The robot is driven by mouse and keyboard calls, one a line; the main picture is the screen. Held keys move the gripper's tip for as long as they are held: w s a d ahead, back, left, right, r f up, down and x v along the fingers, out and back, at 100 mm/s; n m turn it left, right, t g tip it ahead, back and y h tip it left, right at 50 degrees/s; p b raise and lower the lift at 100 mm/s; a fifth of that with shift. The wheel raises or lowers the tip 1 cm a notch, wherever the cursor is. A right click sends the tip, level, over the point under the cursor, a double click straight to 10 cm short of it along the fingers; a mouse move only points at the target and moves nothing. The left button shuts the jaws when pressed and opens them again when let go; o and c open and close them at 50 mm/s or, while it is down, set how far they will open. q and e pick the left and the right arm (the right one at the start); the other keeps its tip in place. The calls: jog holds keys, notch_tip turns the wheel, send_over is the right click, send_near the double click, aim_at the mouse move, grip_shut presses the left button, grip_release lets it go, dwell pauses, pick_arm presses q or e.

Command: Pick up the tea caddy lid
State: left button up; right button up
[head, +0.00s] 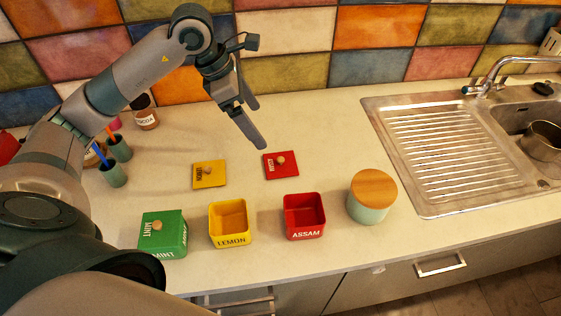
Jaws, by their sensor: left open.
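A red lid labelled ASSAM (281,165) with a small wooden knob lies flat on the counter. A yellow lid labelled LEMON (209,175) with a similar knob lies to its left. The red ASSAM caddy (304,216) and the yellow LEMON caddy (230,223) stand open in front of them. The green MINT caddy (162,234) has its lid on. My left gripper (254,124) is open and empty, pointing down above the counter, behind and slightly left of the red lid. My right gripper is not in view.
A pale green jar with a wooden top (371,196) stands right of the red caddy. The sink with its drainer (437,150) fills the right. A cocoa jar (145,112) and small green cups (114,174) stand at left. The tiled wall is close behind.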

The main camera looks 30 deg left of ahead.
pick_arm(q)
jog(key=b, duration=0.4)
send_over(281, 158)
jog(key=s+a, duration=0.1)
jog(key=s, duration=0.1)
notch_tip(281, 158, down, 11)
jog(key=shift+w+f, duration=0.15)
jog(key=shift+f, duration=0.05)
jog(key=shift+a+b+x, duration=0.15)
jog(key=shift+b+x, duration=0.3)
jog(key=shift+x, duration=0.85)
jog(key=shift+a+b+x, duration=0.15)
jog(key=shift+b+x, duration=0.25)
jog(key=shift+x, duration=0.95)
jog(key=shift+w, duration=0.1)
jog(key=c, duration=1.1)
